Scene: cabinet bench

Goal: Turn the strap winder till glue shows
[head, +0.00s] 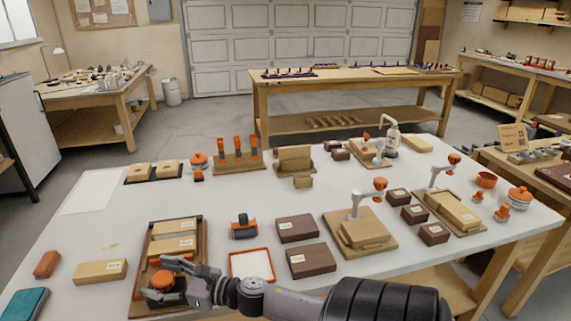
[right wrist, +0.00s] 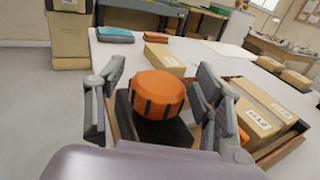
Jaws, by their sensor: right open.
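An orange ribbed knob (head: 164,281), which looks like the strap winder, sits on a dark base at the front end of a brown tray (head: 204,229) holding wooden blocks. In the right wrist view the knob (right wrist: 158,92) stands between the spread fingers of my right gripper (right wrist: 160,84), with gaps beside it. In the head view my right gripper (head: 160,278) reaches in from the right, open around the knob. An orange strip shows beside the knob. I cannot make out any glue at the blocks. My left gripper is not in view.
A wooden block (head: 100,271), an orange block (head: 47,264) and a teal case (head: 25,304) lie to the left. An orange-rimmed tray (head: 251,266) and dark boxes (head: 311,260) lie to the right.

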